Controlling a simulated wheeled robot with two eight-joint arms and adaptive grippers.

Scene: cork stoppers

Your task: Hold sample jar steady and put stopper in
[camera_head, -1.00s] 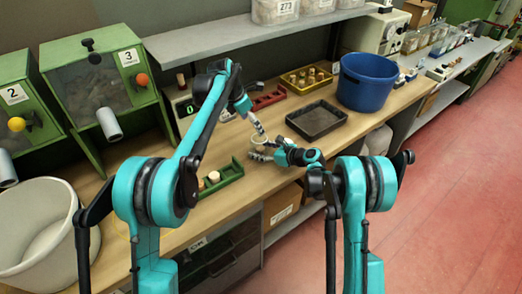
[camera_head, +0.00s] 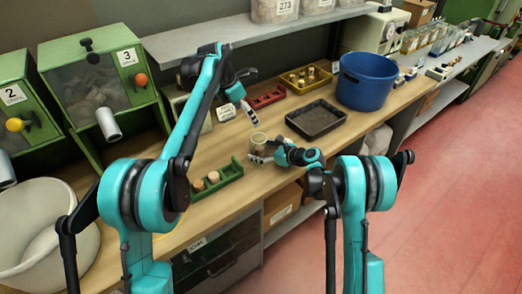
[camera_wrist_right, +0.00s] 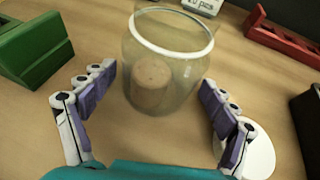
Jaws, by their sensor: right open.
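The glass sample jar (camera_head: 258,144) stands upright on the wooden bench. In the right wrist view the jar (camera_wrist_right: 190,75) has a pale rim with no stopper seated in it. A cork stopper (camera_wrist_right: 152,82) shows through the glass, low down and apparently inside the jar. My right gripper (camera_wrist_right: 156,80) is open, with one finger on each side of the jar and gaps between fingers and glass. In the head view the right gripper (camera_head: 262,157) is low at the jar's near side. My left gripper (camera_head: 251,115) is above and behind the jar, apart from it; its finger opening is too small to judge.
A green rack (camera_head: 228,178) with corks lies left of the jar. A red rack (camera_head: 268,97), a yellow tray (camera_head: 292,85) with corks, a black tray (camera_head: 316,132) and a blue bucket (camera_head: 366,82) stand behind and right. A white disc (camera_wrist_right: 255,152) lies beside my right finger.

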